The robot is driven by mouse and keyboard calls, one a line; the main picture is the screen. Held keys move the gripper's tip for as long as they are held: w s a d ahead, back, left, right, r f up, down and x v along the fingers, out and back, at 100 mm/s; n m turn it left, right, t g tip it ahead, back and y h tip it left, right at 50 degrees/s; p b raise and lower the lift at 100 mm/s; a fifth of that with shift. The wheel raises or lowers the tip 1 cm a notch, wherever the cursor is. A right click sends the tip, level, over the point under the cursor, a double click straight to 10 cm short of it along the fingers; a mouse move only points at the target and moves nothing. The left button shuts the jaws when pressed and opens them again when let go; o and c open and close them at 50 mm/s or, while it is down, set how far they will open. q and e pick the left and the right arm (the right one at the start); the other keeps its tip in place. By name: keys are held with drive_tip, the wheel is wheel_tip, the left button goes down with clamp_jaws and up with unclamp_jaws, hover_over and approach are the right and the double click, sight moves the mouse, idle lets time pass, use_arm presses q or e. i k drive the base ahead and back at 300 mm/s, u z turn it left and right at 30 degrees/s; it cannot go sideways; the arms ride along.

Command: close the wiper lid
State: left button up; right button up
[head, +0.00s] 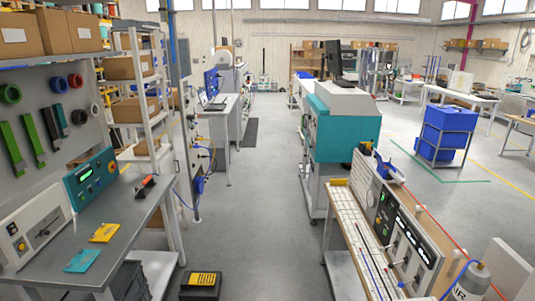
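Neither of my grippers shows in the head view. I cannot pick out a wiper lid with certainty. On the right bench, a small dark blue part (385,170) sits near the far end of a thin red cable (422,206). It is too small to tell whether it is a lid, or open or shut. The cable runs along the bench from there towards the lower right.
A grey bench (130,205) at left bears flat yellow and teal pieces. A black and yellow box (201,283) lies on the floor between the benches. A greyish bottle (475,280) stands at the lower right. The central aisle (262,180) is clear.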

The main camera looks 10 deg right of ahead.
sight(379, 159)
drive_tip(key=i, duration=2.75)
drive_tip(key=z, duration=1.75)
